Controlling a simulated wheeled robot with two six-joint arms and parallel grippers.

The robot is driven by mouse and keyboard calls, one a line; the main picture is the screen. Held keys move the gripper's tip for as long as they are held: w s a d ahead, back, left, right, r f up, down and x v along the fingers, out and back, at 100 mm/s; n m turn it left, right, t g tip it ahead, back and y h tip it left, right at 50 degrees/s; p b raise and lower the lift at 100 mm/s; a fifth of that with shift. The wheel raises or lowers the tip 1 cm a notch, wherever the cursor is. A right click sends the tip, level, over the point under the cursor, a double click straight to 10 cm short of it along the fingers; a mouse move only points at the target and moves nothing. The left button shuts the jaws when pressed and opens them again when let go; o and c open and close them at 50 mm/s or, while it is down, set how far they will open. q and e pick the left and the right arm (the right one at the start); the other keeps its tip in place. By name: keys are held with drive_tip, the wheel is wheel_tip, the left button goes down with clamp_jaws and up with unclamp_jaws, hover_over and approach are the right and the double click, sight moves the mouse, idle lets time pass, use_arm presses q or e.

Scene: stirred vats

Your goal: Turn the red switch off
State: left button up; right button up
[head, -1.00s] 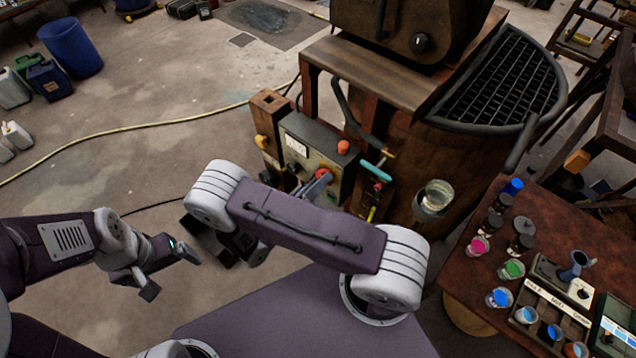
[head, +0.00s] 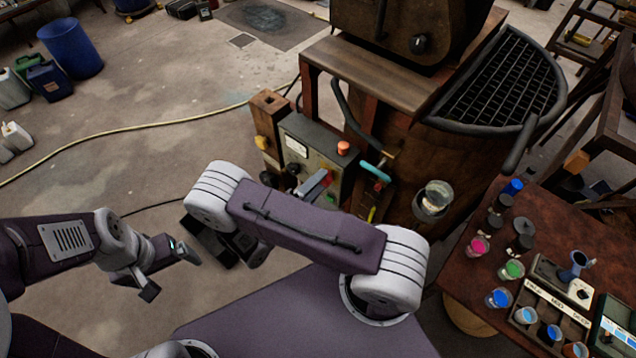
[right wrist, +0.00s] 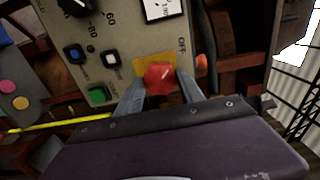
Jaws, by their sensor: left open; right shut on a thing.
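The red switch (right wrist: 158,78) sits on a yellow plate on the grey control panel (right wrist: 115,45), with OFF printed at its upper right. A pale mark on the knob slants towards the upper right in the right wrist view. My right gripper (right wrist: 160,88) is shut on the switch, a finger on each side. In the head view the red switch (head: 329,176) is partly hidden by my right gripper (head: 318,184). My left gripper (head: 168,268) is open and empty, over the floor at the left, away from the panel.
Close to the switch are a green button (right wrist: 97,95), a blue button (right wrist: 74,53), a black dial (right wrist: 75,4) and an orange lamp (head: 343,148). A teal-handled valve (head: 376,171) is right of the panel. A brown table (head: 468,275) with several cups stands right.

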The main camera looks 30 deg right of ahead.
idle(0.4)
drive_tip(key=o, duration=1.4)
drive_tip(key=b+v, duration=0.3)
drive_tip(key=v, duration=0.6)
drive_tip(key=shift+b, duration=0.3)
